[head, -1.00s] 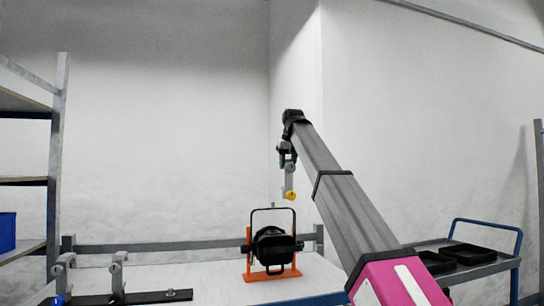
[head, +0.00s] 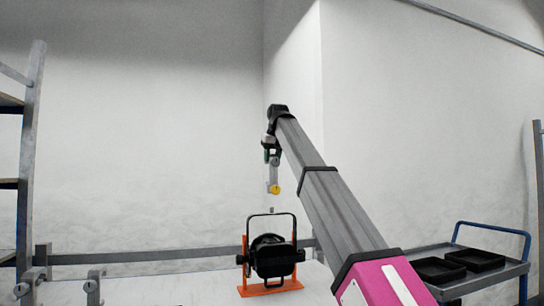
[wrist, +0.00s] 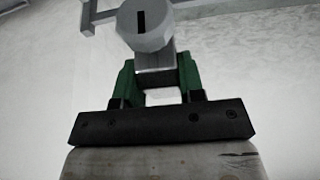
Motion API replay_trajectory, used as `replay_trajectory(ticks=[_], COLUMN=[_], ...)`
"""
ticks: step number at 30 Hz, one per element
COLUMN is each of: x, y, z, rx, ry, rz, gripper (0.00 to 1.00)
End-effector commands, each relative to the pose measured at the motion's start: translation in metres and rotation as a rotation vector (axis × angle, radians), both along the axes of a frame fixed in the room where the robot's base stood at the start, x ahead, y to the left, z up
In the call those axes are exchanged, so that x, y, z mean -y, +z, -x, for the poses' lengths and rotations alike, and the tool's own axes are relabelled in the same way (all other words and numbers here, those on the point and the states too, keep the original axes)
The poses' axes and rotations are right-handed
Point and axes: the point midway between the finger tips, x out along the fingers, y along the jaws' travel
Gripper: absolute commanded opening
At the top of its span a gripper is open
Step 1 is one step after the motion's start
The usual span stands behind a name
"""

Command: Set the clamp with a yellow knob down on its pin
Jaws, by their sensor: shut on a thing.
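The clamp with a yellow knob (head: 274,176) hangs below my gripper (head: 271,156) in the head view, grey with its yellow knob at the lower end. My gripper is shut on it, high above the bench. In the wrist view, my gripper's green fingers (wrist: 158,82) close on the clamp's grey body (wrist: 145,27), which has a round end with a dark slot; the yellow knob is hidden there.
A black par can (head: 273,257) on an orange stand is on the bench below the clamp, with a small grey stub above its handle. Two grey clamps (head: 93,286) (head: 27,288) stand at lower left. A rail runs behind; a trolley (head: 455,287) with black trays is at right.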

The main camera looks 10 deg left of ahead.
Motion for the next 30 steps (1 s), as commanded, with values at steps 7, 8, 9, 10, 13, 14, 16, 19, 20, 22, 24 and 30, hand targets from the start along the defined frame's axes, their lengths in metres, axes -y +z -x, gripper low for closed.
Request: replay_trajectory(ticks=[7, 8, 9, 10, 13, 14, 16, 19, 20, 22, 24, 30], x=[0.000, 0.000, 0.000, 0.000, 0.000, 0.000, 0.000, 0.000, 0.000, 0.000, 0.000, 0.000], y=[-0.011, -0.012, -0.014, -0.015, -0.019, -0.021, -0.024, -0.028, -0.029, -0.032, -0.035, -0.044], z=[0.000, 0.000, 0.000, 0.000, 0.000, 0.000, 0.000, 0.000, 0.000, 0.000, 0.001, 0.000], rx=[0.001, 0.001, 0.001, 0.001, 0.001, 0.001, 0.001, 0.001, 0.001, 0.001, 0.000, 0.000], ry=[0.000, 0.000, 0.000, 0.000, 0.000, 0.000, 0.000, 0.000, 0.000, 0.000, 0.000, 0.000], rz=[-0.001, -0.001, -0.001, -0.001, -0.001, -0.001, -0.001, -0.001, -0.001, -0.001, 0.000, 0.000], gripper=[0.00, 0.00, 0.00, 0.00, 0.00, 0.00, 0.00, 0.00, 0.00, 0.00, 0.00, 0.00])
